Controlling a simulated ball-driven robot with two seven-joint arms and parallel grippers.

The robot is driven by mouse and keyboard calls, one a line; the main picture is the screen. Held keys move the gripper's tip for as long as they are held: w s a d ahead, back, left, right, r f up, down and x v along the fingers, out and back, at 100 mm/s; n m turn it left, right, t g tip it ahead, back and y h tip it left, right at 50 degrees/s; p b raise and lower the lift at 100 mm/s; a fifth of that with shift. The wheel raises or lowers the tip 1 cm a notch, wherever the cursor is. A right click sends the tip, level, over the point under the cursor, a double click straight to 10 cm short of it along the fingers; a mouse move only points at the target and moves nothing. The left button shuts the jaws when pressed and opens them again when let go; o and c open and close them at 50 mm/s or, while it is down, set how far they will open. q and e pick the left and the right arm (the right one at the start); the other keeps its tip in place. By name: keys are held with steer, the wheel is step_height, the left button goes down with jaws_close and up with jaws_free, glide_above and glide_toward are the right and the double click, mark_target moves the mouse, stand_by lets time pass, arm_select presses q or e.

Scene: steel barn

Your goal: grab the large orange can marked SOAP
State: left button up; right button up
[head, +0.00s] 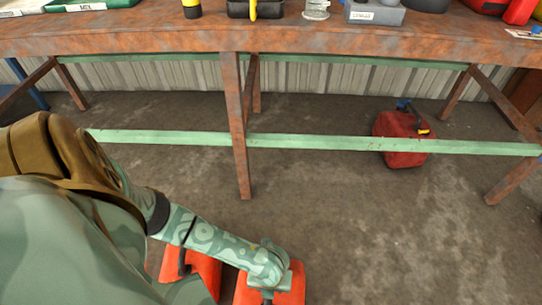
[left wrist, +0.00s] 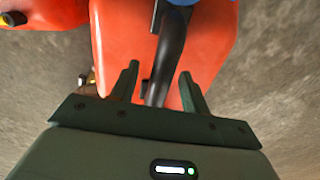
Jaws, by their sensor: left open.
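Two orange cans stand on the floor at the bottom of the head view, a left one (head: 203,274) with a black handle and a right one (head: 293,290) mostly hidden under my left wrist. No SOAP marking shows on either. In the left wrist view a large orange can (left wrist: 120,35) fills the middle, with a black handle (left wrist: 175,45). My left gripper (left wrist: 159,75) is open, its fingers on either side of this handle. I cannot tell whether they touch it. Part of another orange can (left wrist: 50,12) shows at upper left. My right gripper is out of view.
A rusty workbench (head: 310,42) with a green lower rail (head: 310,142) stands ahead, tools and boxes on top. A red fuel can (head: 402,150) sits on the floor behind the rail. Bare concrete floor lies right of the orange cans.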

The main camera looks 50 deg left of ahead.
arm_select(q)
jaws_close()
stand_by(1.4)
